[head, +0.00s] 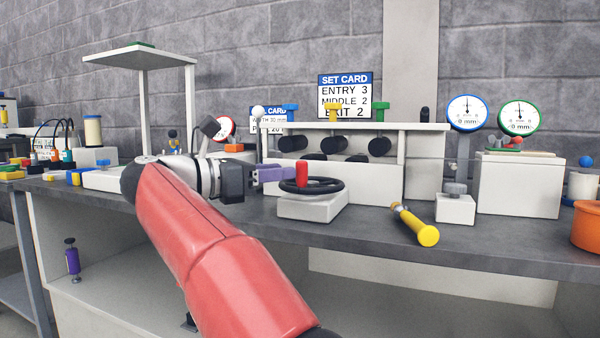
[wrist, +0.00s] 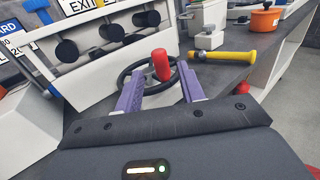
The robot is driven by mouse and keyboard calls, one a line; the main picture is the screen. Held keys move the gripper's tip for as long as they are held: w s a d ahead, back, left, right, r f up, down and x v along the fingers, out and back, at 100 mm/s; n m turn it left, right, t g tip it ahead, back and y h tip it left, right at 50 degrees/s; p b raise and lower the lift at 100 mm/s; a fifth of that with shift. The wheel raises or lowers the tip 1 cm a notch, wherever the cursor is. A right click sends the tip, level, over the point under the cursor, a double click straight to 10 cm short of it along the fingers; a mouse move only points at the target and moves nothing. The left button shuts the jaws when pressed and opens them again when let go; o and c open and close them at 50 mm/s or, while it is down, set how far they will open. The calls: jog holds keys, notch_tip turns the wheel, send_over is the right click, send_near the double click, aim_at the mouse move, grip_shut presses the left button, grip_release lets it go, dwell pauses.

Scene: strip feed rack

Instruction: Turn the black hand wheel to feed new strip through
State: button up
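The black hand wheel (head: 330,189) lies flat on a white block (head: 312,207) at the bench's front edge. Its upright red handle (head: 302,171) stands on the left part of the rim in the head view. My gripper (head: 284,174) reaches in from the left with purple fingers level with the wheel, close to the handle. In the wrist view my gripper (wrist: 158,80) has its fingers spread, with the red handle (wrist: 161,65) in line with the gap, at or just past the tips. I see no finger closed on it. The wheel (wrist: 125,76) is partly hidden by the fingers.
Behind the wheel stands the white strip rack with black rollers (head: 331,144). A set card (head: 345,96) hangs above it. A yellow-handled tool (head: 416,226) lies right of the wheel. Two dial gauges (head: 467,112) and an orange pot (head: 587,226) are farther right.

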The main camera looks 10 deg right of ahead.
aim_at(301, 186)
jog(key=x, duration=0.6)
jog(key=shift+s, duration=0.1)
grip_shut()
